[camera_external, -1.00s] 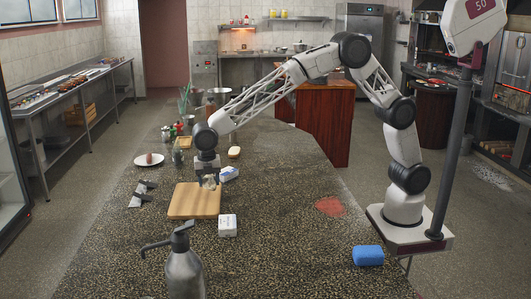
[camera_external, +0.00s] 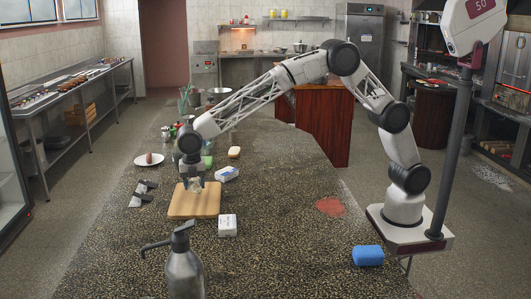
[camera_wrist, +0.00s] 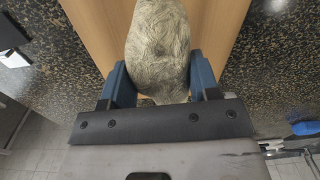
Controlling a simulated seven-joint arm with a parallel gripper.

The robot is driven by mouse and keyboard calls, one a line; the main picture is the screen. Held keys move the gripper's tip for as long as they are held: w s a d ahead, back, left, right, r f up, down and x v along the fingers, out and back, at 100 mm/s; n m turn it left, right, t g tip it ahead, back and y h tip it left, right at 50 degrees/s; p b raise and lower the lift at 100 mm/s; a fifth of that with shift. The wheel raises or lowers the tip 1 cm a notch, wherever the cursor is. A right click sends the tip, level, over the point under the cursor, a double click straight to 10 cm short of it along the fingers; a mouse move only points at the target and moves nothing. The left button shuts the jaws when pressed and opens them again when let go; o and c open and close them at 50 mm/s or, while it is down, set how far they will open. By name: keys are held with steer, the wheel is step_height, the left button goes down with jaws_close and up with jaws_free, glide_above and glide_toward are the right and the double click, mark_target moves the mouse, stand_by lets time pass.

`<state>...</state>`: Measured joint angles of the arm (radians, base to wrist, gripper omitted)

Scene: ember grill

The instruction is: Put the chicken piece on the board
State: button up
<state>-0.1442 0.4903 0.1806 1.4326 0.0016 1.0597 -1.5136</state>
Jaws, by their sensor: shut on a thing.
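The chicken piece (camera_wrist: 157,50) is a pale grey-beige, fibrous-looking lump in the wrist view. My gripper (camera_wrist: 160,85) is shut on it, with one blue finger on each side. In the external view the chicken piece (camera_external: 196,185) shows small under my gripper (camera_external: 193,184), over the far part of the board. The wooden board (camera_external: 190,210) lies flat on the speckled counter; it also shows behind the chicken piece in the wrist view (camera_wrist: 100,30). I cannot tell whether the chicken piece touches the board.
White-and-blue packs stand right of the board (camera_external: 227,226) and behind it (camera_external: 228,174). A black-and-white item (camera_external: 141,193) lies to its left. A plate (camera_external: 148,160) holds a brown thing. A dispenser (camera_external: 185,268) stands in front. The counter's right side is mostly clear, with a blue sponge (camera_external: 368,256).

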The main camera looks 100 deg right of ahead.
mark_target(196, 197)
steer(key=shift+f, duration=1.7)
steer(key=shift+f, duration=0.1)
steer(key=o, duration=1)
step_height(196, 197, up, 12)
steer(key=shift+w+r, duration=0.1)
